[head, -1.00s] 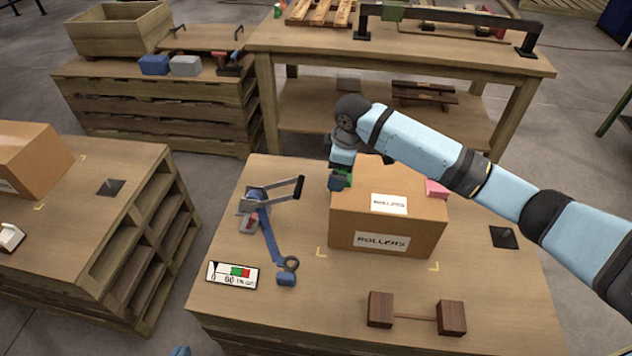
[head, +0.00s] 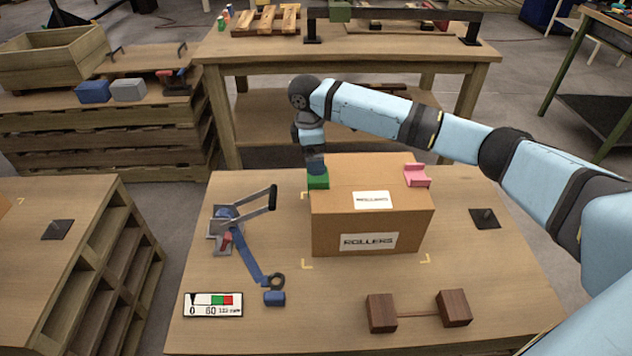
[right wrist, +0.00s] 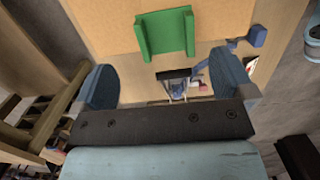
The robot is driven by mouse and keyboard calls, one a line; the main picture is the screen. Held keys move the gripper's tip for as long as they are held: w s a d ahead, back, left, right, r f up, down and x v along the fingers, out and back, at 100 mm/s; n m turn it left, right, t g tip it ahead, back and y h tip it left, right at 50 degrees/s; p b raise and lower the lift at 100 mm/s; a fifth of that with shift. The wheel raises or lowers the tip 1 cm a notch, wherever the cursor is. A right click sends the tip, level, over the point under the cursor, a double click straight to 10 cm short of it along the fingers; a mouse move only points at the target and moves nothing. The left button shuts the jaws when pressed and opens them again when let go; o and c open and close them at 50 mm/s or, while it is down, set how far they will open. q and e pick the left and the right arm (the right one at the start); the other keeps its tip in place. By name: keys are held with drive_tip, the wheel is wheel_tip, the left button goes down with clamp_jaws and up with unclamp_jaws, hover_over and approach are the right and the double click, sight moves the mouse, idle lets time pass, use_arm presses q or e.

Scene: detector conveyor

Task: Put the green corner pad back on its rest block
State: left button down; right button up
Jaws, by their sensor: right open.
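The green corner pad (head: 318,179) sits on the top left edge of the cardboard box (head: 335,232). My right gripper (head: 316,164) is just above and behind the pad in the head view. In the right wrist view, the open fingers of my right gripper (right wrist: 168,82) stand apart, and the green pad (right wrist: 166,34) lies beyond them on the box edge, clear of both. Two brown wooden blocks (head: 381,312) joined by a thin rod stand at the table front; I cannot tell whether one is the rest block. My left gripper is out of view.
A pink pad (head: 417,176) sits on the box's right edge. A strap tensioner with a blue strap (head: 245,252) lies left of the box, with a gauge card (head: 213,304) in front. A black plate (head: 485,218) lies at right. The table's right front is clear.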

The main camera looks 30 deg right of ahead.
sight(318, 181)
drive_tip(key=shift+s+d+f+b, duration=0.15)
drive_tip(key=shift+f+b, duration=0.15)
drive_tip(key=shift+f, duration=0.6)
drive_tip(key=shift+s+a+f+b, duration=0.15)
drive_tip(key=shift+f+b, duration=0.2)
drive_tip(key=shift+f, duration=0.6)
drive_tip(key=shift+s+d+f+b, duration=0.15)
drive_tip(key=shift+f+b, duration=0.15)
drive_tip(key=shift+f, duration=0.6)
drive_tip(key=c, duration=1)
